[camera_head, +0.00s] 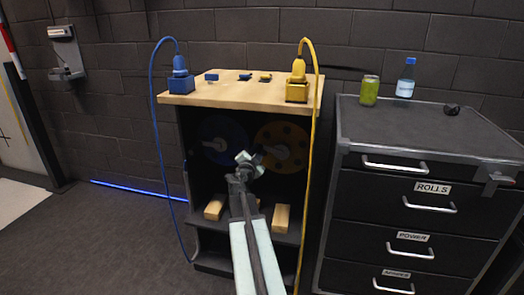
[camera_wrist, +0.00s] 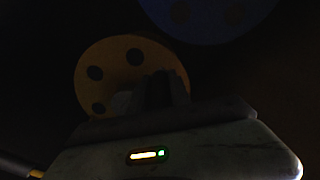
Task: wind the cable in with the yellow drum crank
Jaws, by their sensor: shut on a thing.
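The yellow drum (camera_head: 291,134) sits in the open dark cabinet, right of the blue drum (camera_head: 222,128). Its pale crank (camera_head: 277,152) sticks out from the front toward my gripper. My gripper (camera_head: 250,163) is at the crank's left end and shut on it; the exact contact is hard to see. In the wrist view the yellow drum (camera_wrist: 103,62) with its round holes lies behind my dark fingers (camera_wrist: 161,92), which hide part of it. The yellow cable (camera_head: 316,120) loops from the yellow plug (camera_head: 298,70) down the cabinet's right side.
The blue cable (camera_head: 158,120) hangs at the cabinet's left. Wooden blocks (camera_head: 282,218) lie on the lower shelf below my arm. The floor at left is clear.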

